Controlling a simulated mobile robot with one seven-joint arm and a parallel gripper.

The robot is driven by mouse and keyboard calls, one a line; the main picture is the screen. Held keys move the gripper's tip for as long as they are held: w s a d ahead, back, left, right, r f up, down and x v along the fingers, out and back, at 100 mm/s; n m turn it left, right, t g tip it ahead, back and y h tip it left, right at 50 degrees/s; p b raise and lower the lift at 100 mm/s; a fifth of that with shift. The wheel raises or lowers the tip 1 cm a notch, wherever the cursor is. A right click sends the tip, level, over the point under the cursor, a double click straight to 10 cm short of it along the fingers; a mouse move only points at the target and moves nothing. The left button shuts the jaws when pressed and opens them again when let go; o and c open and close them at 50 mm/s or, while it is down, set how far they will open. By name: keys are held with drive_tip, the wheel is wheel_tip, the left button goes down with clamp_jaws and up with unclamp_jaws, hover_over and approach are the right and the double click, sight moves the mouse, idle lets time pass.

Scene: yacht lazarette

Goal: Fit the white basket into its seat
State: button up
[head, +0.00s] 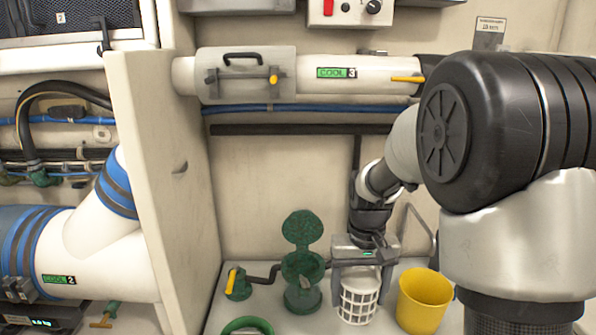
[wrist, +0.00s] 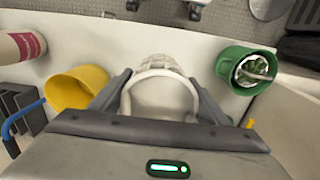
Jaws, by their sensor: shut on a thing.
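The white basket (head: 358,301), a slotted cup with a looped handle, hangs upright below my gripper (head: 366,262) in the head view. My gripper is shut on its handle, and the basket (wrist: 160,90) sits between the fingers in the wrist view. I cannot tell whether its base touches the white surface. A green strainer body (head: 303,268) with its round lid raised stands left of the basket, apart from it. It looks like the seat, but its inside is hidden.
A yellow bucket (head: 422,301) stands close right of the basket. A green container (wrist: 246,70) holding white and dark pieces stands at the front left; its rim (head: 247,327) shows in the head view. A yellow-handled valve (head: 237,282) and dark pipe adjoin the strainer. A tall partition (head: 165,180) bounds the left.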

sight(364, 286)
drive_tip(key=r+p, duration=0.3)
drive_tip(key=p, duration=0.1)
drive_tip(key=s+r+p, duration=0.1)
drive_tip(key=r+p, duration=0.2)
drive_tip(key=p, duration=0.2)
drive_tip(key=shift+s, duration=0.15)
drive_tip(key=r+p, duration=0.1)
drive_tip(key=p, duration=0.2)
drive_tip(key=shift+s, duration=0.35)
drive_tip(key=shift+f, duration=0.1)
drive_tip(key=shift+d, duration=0.15)
